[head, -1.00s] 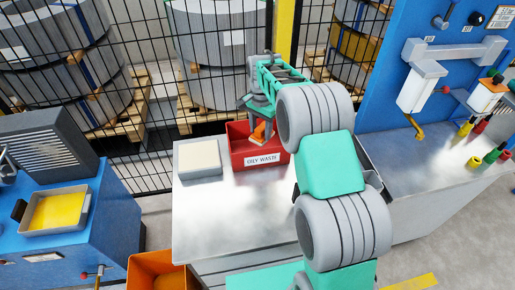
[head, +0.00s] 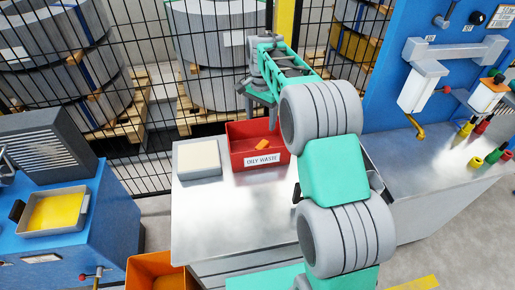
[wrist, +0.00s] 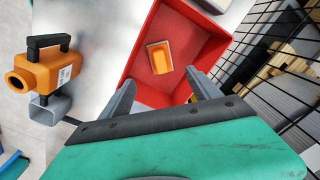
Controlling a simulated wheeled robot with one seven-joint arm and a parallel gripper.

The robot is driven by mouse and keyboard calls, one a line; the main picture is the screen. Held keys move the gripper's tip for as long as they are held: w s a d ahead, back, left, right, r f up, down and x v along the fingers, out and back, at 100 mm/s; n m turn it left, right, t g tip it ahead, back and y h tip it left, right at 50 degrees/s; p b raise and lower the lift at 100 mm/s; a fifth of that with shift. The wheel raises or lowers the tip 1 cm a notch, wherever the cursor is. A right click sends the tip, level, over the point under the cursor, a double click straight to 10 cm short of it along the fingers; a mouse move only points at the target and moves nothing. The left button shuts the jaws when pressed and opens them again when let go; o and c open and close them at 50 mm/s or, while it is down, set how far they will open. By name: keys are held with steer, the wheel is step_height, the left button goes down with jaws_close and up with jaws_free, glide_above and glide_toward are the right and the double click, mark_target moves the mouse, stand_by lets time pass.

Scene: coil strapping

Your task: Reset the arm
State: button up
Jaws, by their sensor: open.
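My gripper (wrist: 163,92) is open and empty, its two grey fingers spread apart over the near edge of the red bin in the wrist view. In the head view my arm reaches up and back, with the gripper (head: 262,122) above the bin. The red bin (head: 262,160), labelled "OILY WASTE", stands on the metal bench; its wall also shows in the wrist view (wrist: 143,50). An orange object with a pale edge (wrist: 160,58) lies on the bin floor, apart from the fingers. It also shows in the head view (head: 262,144).
A pale block (head: 199,158) sits left of the bin on the metal bench (head: 225,215). A black mesh fence (head: 150,165) stands close behind. An orange tool (wrist: 45,72) shows at the left in the wrist view. The bench front is clear.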

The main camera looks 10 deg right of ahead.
steer(key=shift+r, duration=1.2)
steer(key=s+r+n+t, duration=0.2)
steer(key=s+r+n, duration=0.4)
steer(key=s, duration=0.7)
steer(key=s+f+n+t, duration=0.1)
steer(key=s+f+n, duration=0.2)
steer(key=s, duration=1.2)
steer(key=shift+n+t, duration=0.4)
steer(key=shift+d, duration=0.1)
